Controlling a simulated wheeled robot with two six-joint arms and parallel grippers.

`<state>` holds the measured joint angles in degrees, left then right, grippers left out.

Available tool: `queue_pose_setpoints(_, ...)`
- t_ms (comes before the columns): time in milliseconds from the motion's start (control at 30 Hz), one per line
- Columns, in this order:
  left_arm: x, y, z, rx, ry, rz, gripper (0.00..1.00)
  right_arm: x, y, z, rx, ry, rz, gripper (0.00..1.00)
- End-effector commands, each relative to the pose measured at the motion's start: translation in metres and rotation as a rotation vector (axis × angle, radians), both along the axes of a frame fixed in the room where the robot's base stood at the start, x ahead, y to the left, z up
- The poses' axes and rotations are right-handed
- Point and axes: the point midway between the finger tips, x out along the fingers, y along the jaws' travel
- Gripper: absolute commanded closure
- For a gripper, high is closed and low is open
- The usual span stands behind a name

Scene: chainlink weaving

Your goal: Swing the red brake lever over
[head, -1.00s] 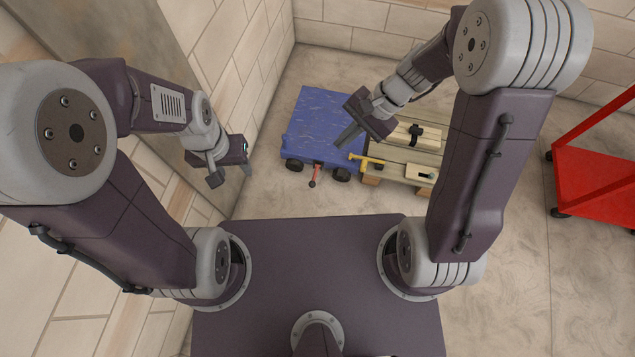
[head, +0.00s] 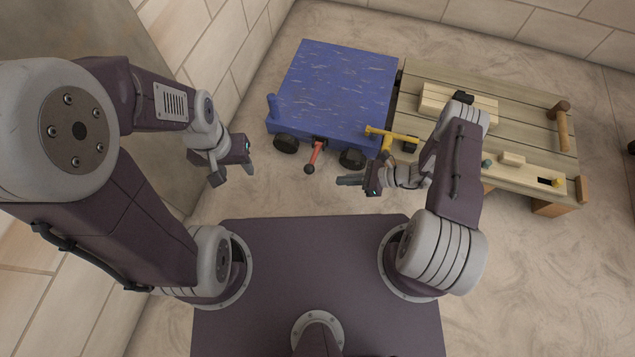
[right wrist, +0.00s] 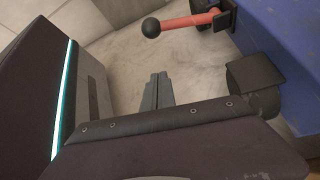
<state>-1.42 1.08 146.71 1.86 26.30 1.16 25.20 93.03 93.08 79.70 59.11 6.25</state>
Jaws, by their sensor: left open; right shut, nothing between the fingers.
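The red brake lever (head: 315,153) sticks out from the near side of the blue cart (head: 335,85), low between its two wheels, and ends in a black ball knob. It also shows in the right wrist view (right wrist: 190,22), at the top, with its knob to the left. My right gripper (head: 340,181) is shut and empty, to the right of the knob and nearer to me, apart from it. Its closed fingers (right wrist: 157,90) point toward the lever in the right wrist view. My left gripper (head: 232,177) is open and empty, left of the cart, clear of the lever.
A wooden bench (head: 500,105) stands right against the cart. A yellow latch (head: 385,134) lies across the gap between them. A black wheel (right wrist: 258,80) is close to my right gripper. The left wall is near my left arm. Bare floor lies in front of the cart.

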Motion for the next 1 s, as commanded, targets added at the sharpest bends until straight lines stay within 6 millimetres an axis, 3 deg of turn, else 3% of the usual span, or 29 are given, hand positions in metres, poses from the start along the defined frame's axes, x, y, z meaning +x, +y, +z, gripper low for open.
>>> queue_pose_setpoints(267, 0.000, 0.000, -0.008, 0.000, -0.001, 0.000, 0.51, 0.002, 0.008, -0.007, -0.001, -0.002, 0.003, 1.00)
queue_pose_setpoints(700, 0.000, 0.000, -0.071, 0.000, -0.001, 0.000, 0.51, 0.017, 0.087, -0.057, -0.002, -0.003, 0.006, 1.00)
queue_pose_setpoints(800, 0.000, 0.000, -0.074, 0.000, 0.000, 0.000, 0.51, 0.024, 0.087, -0.035, -0.002, -0.006, 0.000, 1.00)
queue_pose_setpoints(1000, 0.000, 0.000, -0.081, 0.000, -0.001, 0.000, 0.51, 0.028, 0.089, -0.014, -0.002, -0.004, 0.000, 1.00)
